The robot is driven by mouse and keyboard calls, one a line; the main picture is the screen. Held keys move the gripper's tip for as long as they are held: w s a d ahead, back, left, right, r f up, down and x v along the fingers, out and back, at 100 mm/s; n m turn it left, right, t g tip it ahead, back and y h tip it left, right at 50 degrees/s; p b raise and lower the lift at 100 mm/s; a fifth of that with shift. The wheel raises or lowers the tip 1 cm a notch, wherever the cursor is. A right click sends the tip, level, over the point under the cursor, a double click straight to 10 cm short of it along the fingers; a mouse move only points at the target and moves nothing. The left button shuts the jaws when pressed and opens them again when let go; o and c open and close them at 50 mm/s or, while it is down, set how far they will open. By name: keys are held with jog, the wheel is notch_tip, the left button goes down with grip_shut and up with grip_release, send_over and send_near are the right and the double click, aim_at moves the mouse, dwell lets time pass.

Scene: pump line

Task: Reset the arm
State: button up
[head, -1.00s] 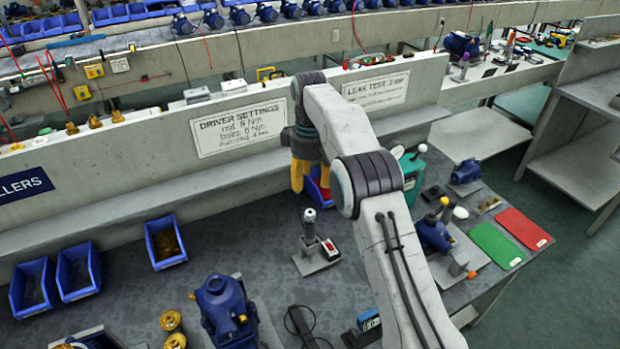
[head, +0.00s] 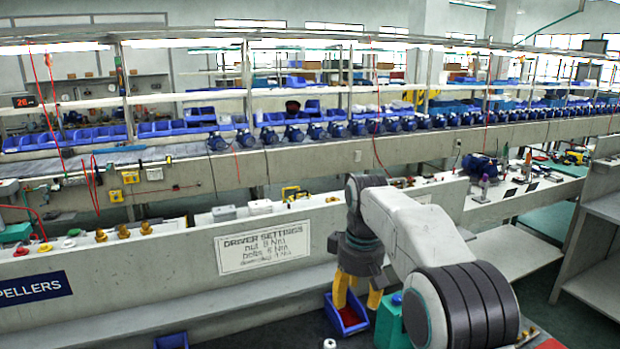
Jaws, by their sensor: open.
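My gripper (head: 357,288) has yellow fingers that point down from a dark wrist. It hangs in front of the grey bench wall, near a blue bin (head: 346,316) with red contents. The two fingers stand apart with a gap between them, and I see nothing held. My white and dark arm reaches in from the lower right and hides part of the bench. Whether the fingers touch the bin cannot be told.
A teal box (head: 390,322) stands right of the bin, close to my arm. The DRIVER SETTINGS sign (head: 263,247) is on the wall behind. Another blue bin (head: 171,341) shows at the bottom edge. A row of blue pumps (head: 360,128) lines the far shelf.

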jog(key=s+d+r+m+t, duration=0.1)
jog(key=s+d+r, duration=0.2)
jog(key=s, duration=0.4)
jog(key=s+d+r+m+t, duration=0.1)
jog(key=s+d+r+m, duration=0.1)
jog(key=s, duration=0.6)
jog(key=s+d+f+m, duration=0.1)
jog(key=s+f, duration=0.2)
jog(key=s, duration=0.5)
jog(key=s+d+f+m+t, duration=0.1)
jog(key=s+d+f, duration=0.1)
jog(key=s, duration=0.6)
jog(key=shift+f+m, duration=0.4)
jog(key=shift+f, duration=0.2)
